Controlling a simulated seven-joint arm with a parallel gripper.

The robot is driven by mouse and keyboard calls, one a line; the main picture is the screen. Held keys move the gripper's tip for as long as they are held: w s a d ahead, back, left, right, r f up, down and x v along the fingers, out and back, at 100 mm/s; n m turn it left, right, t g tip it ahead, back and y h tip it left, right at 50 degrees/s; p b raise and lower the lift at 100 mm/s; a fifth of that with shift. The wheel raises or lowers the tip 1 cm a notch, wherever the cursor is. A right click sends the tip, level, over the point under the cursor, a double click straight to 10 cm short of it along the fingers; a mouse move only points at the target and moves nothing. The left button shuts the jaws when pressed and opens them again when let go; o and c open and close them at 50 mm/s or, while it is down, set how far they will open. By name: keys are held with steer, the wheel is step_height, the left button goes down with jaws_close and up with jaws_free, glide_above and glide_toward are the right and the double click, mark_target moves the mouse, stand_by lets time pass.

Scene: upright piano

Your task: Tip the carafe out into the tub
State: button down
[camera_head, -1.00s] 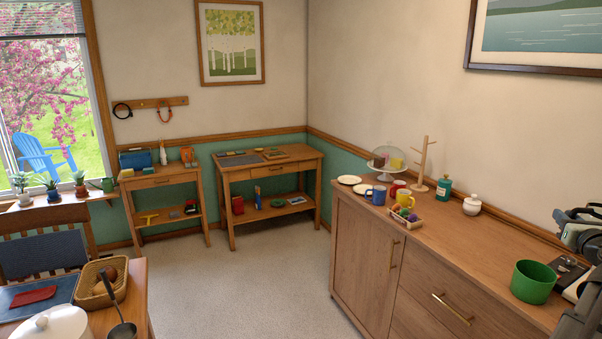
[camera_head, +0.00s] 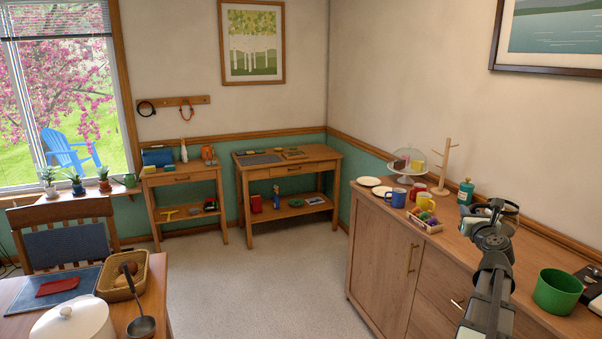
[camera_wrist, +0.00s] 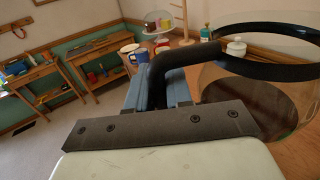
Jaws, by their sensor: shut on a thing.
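The carafe (camera_wrist: 262,75) is clear glass with a black rim and black handle (camera_wrist: 172,62). Dark brown shows low inside it in the wrist view. My gripper (camera_wrist: 158,88) is shut on the handle, with its blue-grey fingers on both sides of it. In the head view the carafe (camera_head: 509,212) is partly hidden by my gripper (camera_head: 490,222) and is held above the sideboard, roughly upright. The green tub (camera_head: 560,291), open at the top, stands on the sideboard to the right of and nearer than the carafe. The tub's inside bottom is hidden.
The sideboard (camera_head: 385,217) also bears a wooden mug tree (camera_head: 445,165), a teal bottle (camera_head: 466,190), mugs (camera_head: 397,197), plates and a small tray of colourful items (camera_head: 425,222). A dark appliance (camera_head: 592,280) is right of the tub. The wall stands close behind.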

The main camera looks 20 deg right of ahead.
steer(key=w+a+f+n+t+y, duration=0.1)
steer(key=w+a+f+y, duration=0.1)
steer(key=w+a, duration=0.95)
steer(key=w+a+f+n+t+y, duration=0.1)
steer(key=w+a+n+y, duration=0.1)
steer(key=w+a, duration=0.95)
steer(key=w+a+n+y, duration=0.1)
steer(key=a+y, duration=0.1)
steer(key=a, duration=1.6)
steer(key=w+a+f+n+y, duration=0.1)
steer(key=a+n+y, duration=0.1)
steer(key=a, duration=1.7)
steer(key=shift+w+t+y, duration=0.3)
steer(key=shift+w+y, duration=0.1)
steer(key=shift+y, duration=0.4)
steer(key=shift+r, duration=0.1)
steer(key=shift+r, duration=2.9)
steer(key=shift+f, duration=3)
steer(key=shift+r, duration=0.15)
